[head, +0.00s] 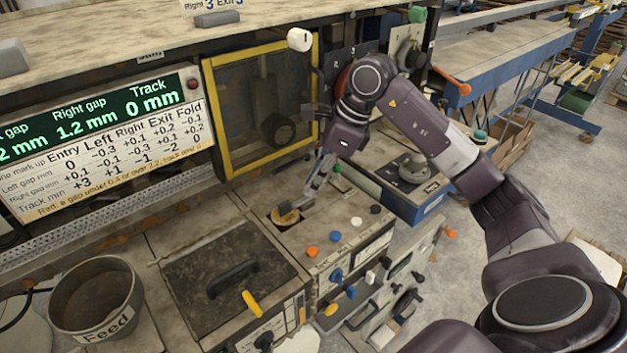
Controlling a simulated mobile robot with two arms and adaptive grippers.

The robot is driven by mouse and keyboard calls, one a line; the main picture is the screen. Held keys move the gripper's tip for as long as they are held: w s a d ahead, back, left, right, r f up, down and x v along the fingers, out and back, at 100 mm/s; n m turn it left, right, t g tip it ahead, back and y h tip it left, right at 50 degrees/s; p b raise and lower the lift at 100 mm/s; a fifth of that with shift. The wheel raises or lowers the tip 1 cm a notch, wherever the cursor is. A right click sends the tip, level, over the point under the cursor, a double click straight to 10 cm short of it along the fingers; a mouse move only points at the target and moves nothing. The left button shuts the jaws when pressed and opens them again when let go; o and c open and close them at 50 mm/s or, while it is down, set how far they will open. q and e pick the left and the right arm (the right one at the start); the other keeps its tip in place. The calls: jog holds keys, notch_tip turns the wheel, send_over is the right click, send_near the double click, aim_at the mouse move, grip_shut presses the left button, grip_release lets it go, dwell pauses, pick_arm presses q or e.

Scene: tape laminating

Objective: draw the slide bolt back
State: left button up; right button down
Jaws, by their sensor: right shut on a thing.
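My right gripper (309,192) reaches down over the panel to the right of the black-handled lid. It is shut on a small grey piece (301,203), beside a round brass-coloured part (286,215) in a dark recess. I cannot tell for certain whether the grey piece is the slide bolt; the fingers partly hide it. A yellow handle (252,301) sticks out at the front edge of the lid (225,283). My left gripper is not in view.
A yellow-framed window door (221,119) stands behind the gripper. Orange, blue, black and white knobs (335,236) sit close in front of it. A Feed bucket (97,298) stands at the lower left. A gauge display (85,128) hangs on the left.

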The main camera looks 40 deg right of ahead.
jog(key=shift+w+d+b, duration=0.1)
jog(key=shift+d+b, duration=0.35)
jog(key=shift+d, duration=0.4)
jog(key=c, duration=1.8)
grip_release()
jog(key=shift+d+r, duration=0.1)
jog(key=shift+r, duration=0.1)
jog(key=v, duration=1.1)
jog(key=shift+r, duration=0.35)
